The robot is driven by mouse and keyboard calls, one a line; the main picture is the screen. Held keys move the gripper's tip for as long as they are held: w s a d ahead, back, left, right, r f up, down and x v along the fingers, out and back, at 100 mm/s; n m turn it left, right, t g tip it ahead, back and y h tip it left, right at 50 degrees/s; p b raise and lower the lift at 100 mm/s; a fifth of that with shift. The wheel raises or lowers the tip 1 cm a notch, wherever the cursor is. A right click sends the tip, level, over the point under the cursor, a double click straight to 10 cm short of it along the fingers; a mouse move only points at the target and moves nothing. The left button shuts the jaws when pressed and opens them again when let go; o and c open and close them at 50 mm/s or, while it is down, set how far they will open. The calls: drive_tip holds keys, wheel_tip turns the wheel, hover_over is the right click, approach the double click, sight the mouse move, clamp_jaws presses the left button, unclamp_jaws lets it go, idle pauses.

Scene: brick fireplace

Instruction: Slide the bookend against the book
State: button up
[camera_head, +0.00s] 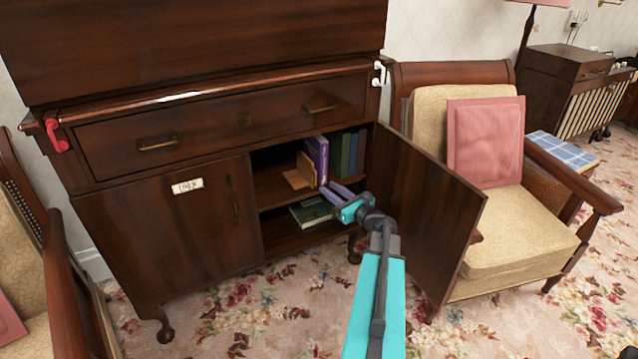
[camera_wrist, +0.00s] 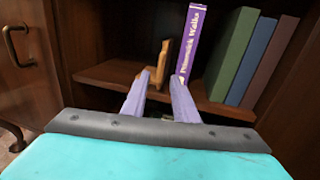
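The bookend (camera_head: 299,172) is a light wooden L-shape on the upper shelf of the open cabinet. In the wrist view the bookend (camera_wrist: 160,64) stands just left of the purple book (camera_wrist: 192,45), with a narrow dark gap between them. The purple book (camera_head: 316,155) stands upright at the left end of a row of books. My gripper (camera_head: 331,190), with lilac fingers, is in front of the shelf opening. In the wrist view my gripper (camera_wrist: 161,75) has its fingers apart with nothing between them, short of the bookend and the book.
Green, blue and brown books (camera_wrist: 250,60) stand right of the purple book. A green book (camera_head: 311,211) lies on the lower shelf. The open cabinet door (camera_head: 425,215) is right of my arm, beside an armchair (camera_head: 520,220). The left door (camera_head: 170,235) is closed. The shelf left of the bookend looks bare.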

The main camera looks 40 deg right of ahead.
drive_tip(key=w, duration=0.7)
drive_tip(key=shift+d+b, duration=0.4)
clamp_jaws()
idle(1.1)
